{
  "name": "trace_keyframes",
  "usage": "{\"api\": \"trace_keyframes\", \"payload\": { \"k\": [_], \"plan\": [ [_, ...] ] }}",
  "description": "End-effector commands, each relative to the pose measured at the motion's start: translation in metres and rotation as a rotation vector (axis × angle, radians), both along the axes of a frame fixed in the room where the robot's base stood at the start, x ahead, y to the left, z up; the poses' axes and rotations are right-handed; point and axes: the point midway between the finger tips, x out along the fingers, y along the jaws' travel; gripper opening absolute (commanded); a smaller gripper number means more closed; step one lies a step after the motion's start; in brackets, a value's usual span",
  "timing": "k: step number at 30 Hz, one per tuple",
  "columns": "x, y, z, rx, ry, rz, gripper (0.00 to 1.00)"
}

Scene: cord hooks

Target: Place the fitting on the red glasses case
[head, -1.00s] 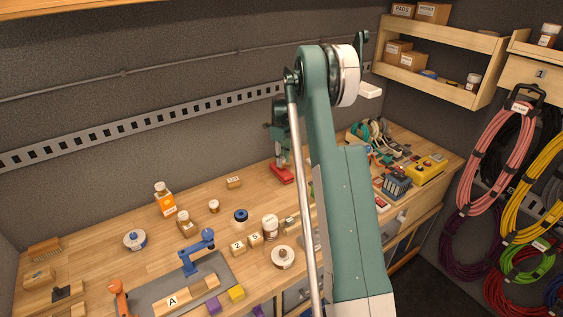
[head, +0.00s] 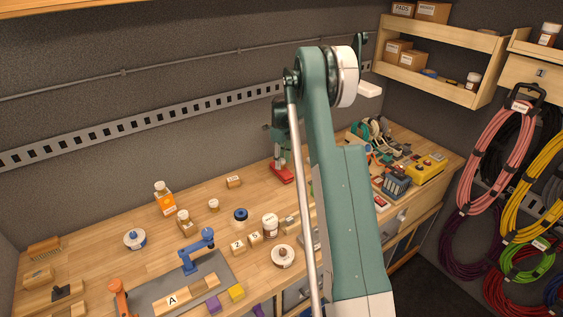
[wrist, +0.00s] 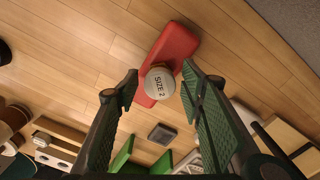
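The red glasses case (wrist: 176,45) lies flat on the wooden worktop and runs diagonally in the wrist view. It also shows below my gripper in the head view (head: 284,176). The fitting (wrist: 160,83), a round pale piece marked "SIZE 2", appears over the lower part of the case. Whether its underside rests on the case is hidden. My gripper (wrist: 161,77) is open. Its two green fingers stand on either side of the fitting, with a small visible gap on each side. In the head view my arm hides part of the area.
A small dark square item (wrist: 162,134) and green pieces (wrist: 122,155) lie near the case. A tape dispenser (head: 372,137) and a yellow box (head: 426,170) stand to the right. Bottles (head: 164,197) and small blocks stand to the left.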

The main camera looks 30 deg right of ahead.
Motion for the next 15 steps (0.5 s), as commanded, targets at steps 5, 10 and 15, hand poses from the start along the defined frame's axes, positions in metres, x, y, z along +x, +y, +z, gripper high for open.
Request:
{"api": "trace_keyframes", "payload": {
  "k": [5,10,15],
  "plan": [
    [0.0,0.0,0.002,0.0,0.0,0.0,0.39],
    [0.0,0.0,0.012,0.0,0.0,0.0,0.39],
    [0.0,0.0,0.033,0.0,0.0,0.0,0.39]
  ]
}}
